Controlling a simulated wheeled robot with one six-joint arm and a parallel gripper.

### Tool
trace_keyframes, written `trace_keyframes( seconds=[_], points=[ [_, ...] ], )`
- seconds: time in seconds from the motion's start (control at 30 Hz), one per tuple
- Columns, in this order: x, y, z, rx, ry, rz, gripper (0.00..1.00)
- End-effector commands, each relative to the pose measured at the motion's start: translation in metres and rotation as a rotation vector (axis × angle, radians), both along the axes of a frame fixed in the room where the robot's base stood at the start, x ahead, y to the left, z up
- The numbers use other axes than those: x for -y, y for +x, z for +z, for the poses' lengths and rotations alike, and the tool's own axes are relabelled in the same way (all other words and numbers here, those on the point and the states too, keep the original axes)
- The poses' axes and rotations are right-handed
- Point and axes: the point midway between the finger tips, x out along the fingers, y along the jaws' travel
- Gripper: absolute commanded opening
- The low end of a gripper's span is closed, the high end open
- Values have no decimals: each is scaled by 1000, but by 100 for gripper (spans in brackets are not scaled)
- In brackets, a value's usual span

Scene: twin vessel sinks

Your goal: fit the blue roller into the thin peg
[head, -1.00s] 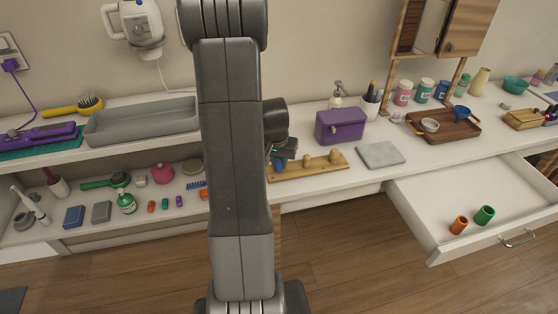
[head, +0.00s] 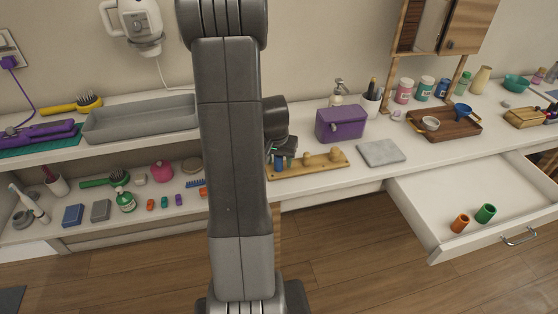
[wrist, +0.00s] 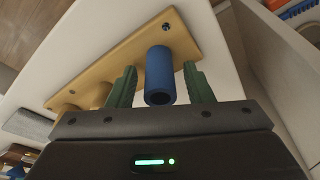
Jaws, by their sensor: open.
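The blue roller (wrist: 159,75) is a hollow tube standing on the wooden peg board (wrist: 128,62), at the end near a screw. Its open end faces the wrist camera. No peg shows beneath it, so the thin peg is hidden or cannot be made out. My gripper (wrist: 162,84) is open, with one green finger on each side of the roller and gaps visible between. In the head view the roller (head: 279,165) stands at the left end of the board (head: 318,167), just below my gripper (head: 282,153), partly behind my arm.
Two thicker wooden pegs (head: 307,159) (head: 335,156) stand bare on the board. A purple box (head: 340,124) is behind it and a grey stone slab (head: 380,153) to its right. An open drawer holds an orange roller (head: 460,223) and a green roller (head: 485,214).

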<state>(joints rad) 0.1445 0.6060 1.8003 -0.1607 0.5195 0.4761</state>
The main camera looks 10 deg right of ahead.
Motion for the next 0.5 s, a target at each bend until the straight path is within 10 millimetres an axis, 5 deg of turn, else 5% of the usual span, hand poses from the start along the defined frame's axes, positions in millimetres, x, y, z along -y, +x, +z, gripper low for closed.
trace_keyframes(
  seconds=[0.5],
  points=[
    [-11,-19,96,5,-1,0,46]
  ],
)
